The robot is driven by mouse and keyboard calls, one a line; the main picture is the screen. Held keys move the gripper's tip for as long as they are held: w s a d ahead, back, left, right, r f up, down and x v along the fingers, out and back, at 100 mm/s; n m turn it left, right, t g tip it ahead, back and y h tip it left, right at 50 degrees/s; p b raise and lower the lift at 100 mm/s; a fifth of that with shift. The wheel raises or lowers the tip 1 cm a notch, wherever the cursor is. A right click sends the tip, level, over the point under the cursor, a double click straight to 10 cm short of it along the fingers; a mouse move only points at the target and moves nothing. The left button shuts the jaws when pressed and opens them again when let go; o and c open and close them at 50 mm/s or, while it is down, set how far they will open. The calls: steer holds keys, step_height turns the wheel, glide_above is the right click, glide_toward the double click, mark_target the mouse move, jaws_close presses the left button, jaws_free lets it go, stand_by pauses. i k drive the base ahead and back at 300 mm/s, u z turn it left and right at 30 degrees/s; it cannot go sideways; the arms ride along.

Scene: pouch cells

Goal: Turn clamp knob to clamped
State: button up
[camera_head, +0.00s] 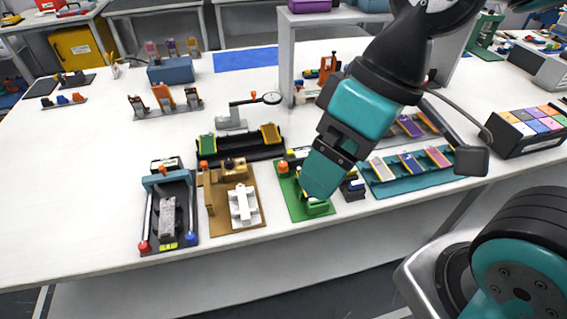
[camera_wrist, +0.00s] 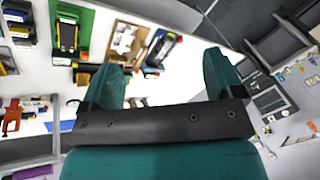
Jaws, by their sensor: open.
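My gripper (camera_head: 322,178) hangs in front of the green fixture (camera_head: 296,207) in the head view and hides part of it. In the wrist view its two teal fingers stand wide apart with nothing between them (camera_wrist: 163,78). I cannot tell for sure which part is the clamp knob. An orange knob (camera_head: 283,166) stands at the back left of the green fixture. A black frame fixture (camera_head: 150,215) at the left has a red knob (camera_head: 144,246) and a blue knob (camera_head: 191,238) at its front. Which way any knob is turned is not clear.
A brown board (camera_head: 217,210) with a white clamp-like part (camera_head: 243,205) lies between the black frame and the green fixture. A teal rack (camera_head: 400,187) with coloured pouches stands right of my gripper. The table's left side (camera_head: 75,180) is clear.

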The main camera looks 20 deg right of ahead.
mark_target(282, 168)
steer(key=k, duration=1.2)
steer(key=z, duration=0.6)
steer(key=i, duration=1.6)
steer(key=u, duration=0.5)
